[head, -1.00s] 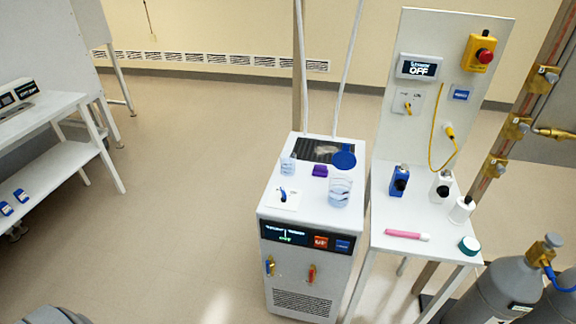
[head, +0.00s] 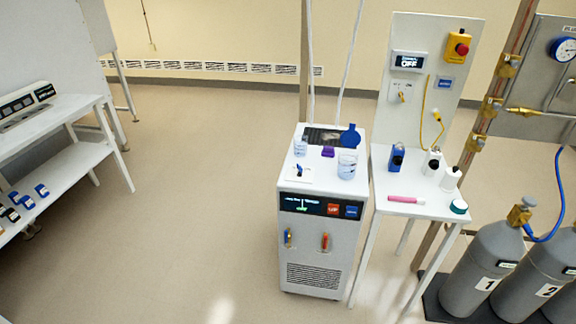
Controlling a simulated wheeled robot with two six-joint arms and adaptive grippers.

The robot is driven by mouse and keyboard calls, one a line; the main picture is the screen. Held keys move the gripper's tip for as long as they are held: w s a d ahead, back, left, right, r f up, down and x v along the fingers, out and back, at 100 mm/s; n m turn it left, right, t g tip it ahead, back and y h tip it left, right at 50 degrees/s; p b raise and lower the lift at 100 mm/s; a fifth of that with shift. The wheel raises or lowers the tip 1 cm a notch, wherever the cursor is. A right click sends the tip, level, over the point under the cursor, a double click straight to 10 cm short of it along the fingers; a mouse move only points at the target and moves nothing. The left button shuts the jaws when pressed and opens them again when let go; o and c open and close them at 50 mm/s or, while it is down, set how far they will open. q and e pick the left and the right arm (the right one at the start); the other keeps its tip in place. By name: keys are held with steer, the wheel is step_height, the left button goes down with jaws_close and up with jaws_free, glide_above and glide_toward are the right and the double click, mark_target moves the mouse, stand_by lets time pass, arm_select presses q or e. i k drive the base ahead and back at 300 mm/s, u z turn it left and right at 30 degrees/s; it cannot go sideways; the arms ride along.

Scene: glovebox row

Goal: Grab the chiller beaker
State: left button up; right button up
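The chiller (head: 318,235) is a white floor cabinet with a dark front panel, standing in the middle of the head view. Two clear beakers stand upright on its top: a larger one (head: 347,166) at the right front and a smaller one (head: 300,146) at the left back. I cannot tell from the picture which is the chiller beaker. A purple block (head: 328,152) and a round blue piece (head: 350,137) are also on top, near a dark grille. Neither of my grippers is in view.
A white side table (head: 420,190) stands right of the chiller, with bottles and a pink tube (head: 405,199). Gas cylinders (head: 484,268) stand at the lower right. A white bench (head: 60,135) is at the left. The floor (head: 190,210) between bench and chiller is clear.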

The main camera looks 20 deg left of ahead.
mark_target(300, 142)
steer(key=u, duration=0.25)
steer(key=k, duration=0.3)
steer(key=z, duration=1.05)
steer(key=i, duration=1.05)
steer(key=u, duration=0.6)
steer(key=i, duration=0.75)
steer(key=u, duration=0.6)
